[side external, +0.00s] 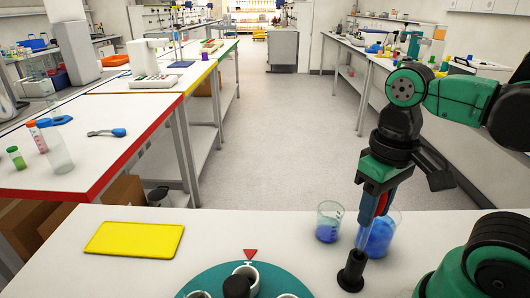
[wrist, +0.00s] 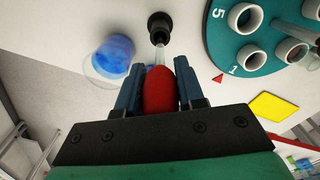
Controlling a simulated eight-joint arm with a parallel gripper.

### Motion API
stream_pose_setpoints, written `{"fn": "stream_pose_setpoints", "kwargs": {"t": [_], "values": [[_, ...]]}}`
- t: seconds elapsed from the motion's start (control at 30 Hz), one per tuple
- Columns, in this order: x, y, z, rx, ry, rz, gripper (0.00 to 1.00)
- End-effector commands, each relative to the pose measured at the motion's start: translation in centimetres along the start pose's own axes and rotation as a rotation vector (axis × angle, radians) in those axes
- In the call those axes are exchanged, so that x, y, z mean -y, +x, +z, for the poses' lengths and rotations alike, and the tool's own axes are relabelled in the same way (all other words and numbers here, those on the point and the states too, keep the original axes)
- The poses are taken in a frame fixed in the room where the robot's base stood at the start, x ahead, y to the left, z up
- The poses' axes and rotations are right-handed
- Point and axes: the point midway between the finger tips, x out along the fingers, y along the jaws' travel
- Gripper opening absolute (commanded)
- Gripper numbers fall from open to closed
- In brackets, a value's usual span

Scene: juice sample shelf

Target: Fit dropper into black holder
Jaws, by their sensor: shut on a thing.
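The dropper has a red bulb (wrist: 159,90) and a clear tube (side external: 364,234) that points down. My gripper (side external: 377,199) is shut on the bulb, with a blue finger on each side of it in the wrist view (wrist: 159,88). The black holder (side external: 351,272) stands upright on the white table and also shows in the wrist view (wrist: 159,22). The dropper's tube reaches down to the holder's top. I cannot tell whether the tip is inside the opening or just above it.
Beakers with blue liquid (side external: 328,222) (side external: 378,236) stand close behind the holder. A teal round rack (side external: 215,281) with white cups and a red triangle marker is to the left. A yellow mat (side external: 135,239) lies farther left, with bare table between.

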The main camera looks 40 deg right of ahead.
Motion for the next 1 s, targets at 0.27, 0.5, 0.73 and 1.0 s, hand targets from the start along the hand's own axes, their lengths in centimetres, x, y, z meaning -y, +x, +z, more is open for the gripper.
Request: {"fn": "stream_pose_setpoints", "kwargs": {"t": [0.27,0.5,0.73,1.0], "values": [[0.0,0.6,0.0,0.000,0.000,0.000,0.12],[0.0,1.1,0.0,0.000,0.000,0.000,0.12],[0.0,1.6,0.0,0.000,0.000,0.000,0.12],[0.0,2.2,0.0,0.000,0.000,0.000,0.12]]}}
